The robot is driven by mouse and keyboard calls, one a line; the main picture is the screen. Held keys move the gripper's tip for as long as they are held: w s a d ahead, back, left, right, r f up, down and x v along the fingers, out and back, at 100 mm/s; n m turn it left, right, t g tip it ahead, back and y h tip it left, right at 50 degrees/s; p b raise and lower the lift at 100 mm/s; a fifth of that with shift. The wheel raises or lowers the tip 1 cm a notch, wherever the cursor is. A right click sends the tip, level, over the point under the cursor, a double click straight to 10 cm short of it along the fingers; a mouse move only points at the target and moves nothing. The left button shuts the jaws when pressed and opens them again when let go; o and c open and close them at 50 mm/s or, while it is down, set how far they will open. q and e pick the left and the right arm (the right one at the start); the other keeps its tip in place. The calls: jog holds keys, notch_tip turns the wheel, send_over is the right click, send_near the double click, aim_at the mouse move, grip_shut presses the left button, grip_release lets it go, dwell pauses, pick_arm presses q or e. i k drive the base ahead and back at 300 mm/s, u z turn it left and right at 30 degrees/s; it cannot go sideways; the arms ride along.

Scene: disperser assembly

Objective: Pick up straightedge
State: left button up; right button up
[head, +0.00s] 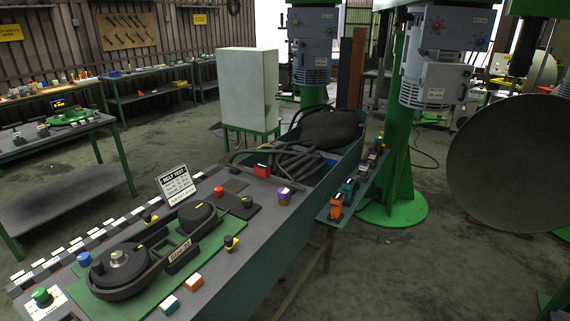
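A long strip with alternating black and white blocks (96,236) lies along the far left edge of the workbench (255,255). It may be the straightedge, but I cannot tell for sure. No other clear straightedge shows on the bench. Neither of my grippers is in view.
A belt drive with two dark pulleys (119,261) sits on a green plate on the bench. Around it are a white sign (176,185), a green button (41,296), a blue knob (84,258) and small blocks (194,282). Dark hoses (283,158) lie at the bench's far end.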

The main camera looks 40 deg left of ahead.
aim_at(262, 170)
jog(key=i, duration=2.4)
jog(key=u, duration=2.65)
